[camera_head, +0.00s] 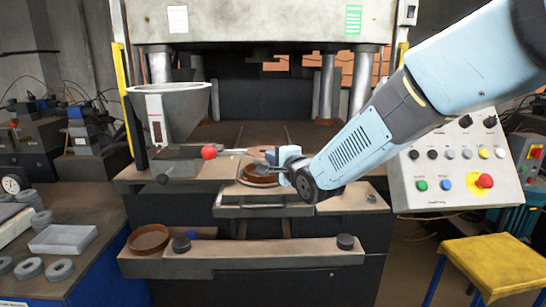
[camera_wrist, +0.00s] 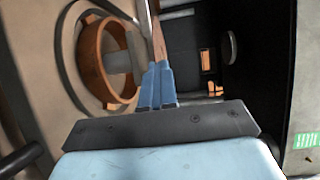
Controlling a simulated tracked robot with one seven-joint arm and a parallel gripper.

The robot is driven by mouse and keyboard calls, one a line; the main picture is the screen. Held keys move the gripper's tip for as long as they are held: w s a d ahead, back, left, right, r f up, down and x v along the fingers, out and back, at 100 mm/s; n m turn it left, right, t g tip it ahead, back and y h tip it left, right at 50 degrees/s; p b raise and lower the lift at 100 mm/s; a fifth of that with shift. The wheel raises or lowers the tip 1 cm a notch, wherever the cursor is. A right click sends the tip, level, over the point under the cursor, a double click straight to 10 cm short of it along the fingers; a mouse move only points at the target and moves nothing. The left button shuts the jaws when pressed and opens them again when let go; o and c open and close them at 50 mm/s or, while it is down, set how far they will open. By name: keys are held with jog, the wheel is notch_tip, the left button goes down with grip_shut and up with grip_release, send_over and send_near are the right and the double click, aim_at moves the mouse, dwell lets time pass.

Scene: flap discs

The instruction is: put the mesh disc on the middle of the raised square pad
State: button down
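My gripper (camera_head: 274,158) is over the press bed, and its blue fingers show close together in the wrist view (camera_wrist: 157,75). They appear shut on a thin brown piece (camera_wrist: 158,42), seen nearly edge-on, which I take to be the mesh disc. In the head view it shows as a flat brown shape (camera_head: 260,153) at the fingertips; its mesh is too small to make out. Below it a brown ring (camera_head: 262,177) stands on a raised plate (camera_head: 232,191), apparently the square pad, partly hidden by my arm. The ring also shows in the wrist view (camera_wrist: 91,66), with a grey middle.
A grey hopper (camera_head: 170,112) and a red-knobbed lever (camera_head: 208,152) stand left of the gripper. A second brown ring (camera_head: 149,239) sits on the front ledge. Press columns (camera_head: 326,86) stand behind. A control box (camera_head: 455,165) is at right.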

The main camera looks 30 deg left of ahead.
jog(key=shift+f, duration=0.8)
dwell(1.4)
jog(key=c, duration=1.8)
grip_release()
jog(key=shift+o, duration=1.2)
jog(key=shift+f, duration=0.1)
jog(key=shift+s+d+f, duration=0.1)
jog(key=shift+d+f, duration=0.05)
jog(key=shift+s+d, duration=0.35)
jog(key=shift+d, duration=0.15)
jog(key=shift+s+d+r, duration=0.1)
jog(key=shift+d+r, duration=0.15)
jog(key=shift+r, duration=0.05)
jog(key=shift+d+r, duration=0.1)
jog(key=shift+d, duration=0.05)
